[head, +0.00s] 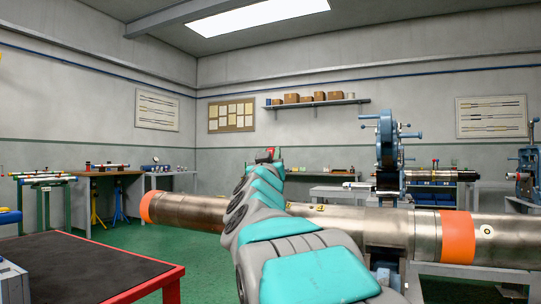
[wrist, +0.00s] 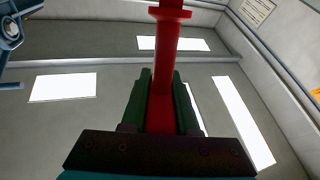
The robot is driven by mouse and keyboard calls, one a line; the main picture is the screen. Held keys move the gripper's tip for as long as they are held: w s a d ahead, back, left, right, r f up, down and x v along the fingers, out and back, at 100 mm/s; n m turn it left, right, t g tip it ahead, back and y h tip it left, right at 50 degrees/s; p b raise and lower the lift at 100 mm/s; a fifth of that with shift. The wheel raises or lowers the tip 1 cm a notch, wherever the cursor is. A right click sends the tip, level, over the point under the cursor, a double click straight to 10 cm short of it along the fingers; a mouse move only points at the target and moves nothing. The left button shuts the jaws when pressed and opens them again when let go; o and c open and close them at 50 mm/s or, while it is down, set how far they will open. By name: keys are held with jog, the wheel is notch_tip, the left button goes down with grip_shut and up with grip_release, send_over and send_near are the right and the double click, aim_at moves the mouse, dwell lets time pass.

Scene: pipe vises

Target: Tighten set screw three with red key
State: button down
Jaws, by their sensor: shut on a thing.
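My gripper (wrist: 162,78) is shut on the red key (wrist: 168,42), which stands between its two green fingers in the wrist view. A wider red collar crosses the key near the top of that view, and its far end is cut off. In the head view my arm reaches up and away over a long metal pipe (head: 390,226), with a small red part of the key (head: 269,153) at its far end. The pipe has orange bands and small brass fittings (head: 319,207) on top. I cannot tell which one is set screw three. My arm hides part of the pipe.
A blue pipe vise (head: 388,150) stands behind the pipe at right. A red-edged table with a dark top (head: 75,270) is at front left. Workbenches (head: 172,181) and a wall shelf (head: 320,102) line the back. Green floor (head: 200,255) is clear between.

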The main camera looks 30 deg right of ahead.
jog(key=shift+f, duration=0.25)
dwell(0.7)
jog(key=shift+w+r+p, duration=0.15)
jog(key=shift+p, duration=0.9)
jog(key=m+g+h+p, duration=0.1)
jog(key=p, duration=0.2)
jog(key=m+g+h+p, duration=0.2)
jog(key=p, duration=0.1)
jog(key=m+g+h+p, duration=0.2)
jog(key=p, duration=0.2)
jog(key=shift+s+d, duration=0.25)
jog(key=shift+s, duration=0.05)
jog(key=shift+f+m+g+h, duration=0.3)
jog(key=shift+m+g+h, duration=0.6)
jog(key=shift+m+g, duration=0.2)
jog(key=shift+s+d+m+g+h, duration=0.15)
jog(key=shift+m+g+h, duration=0.2)
jog(key=shift+m+g, duration=0.3)
jog(key=shift+s+d+m+g+h, duration=0.15)
jog(key=shift+m+g+h, duration=0.25)
jog(key=shift+g, duration=0.35)
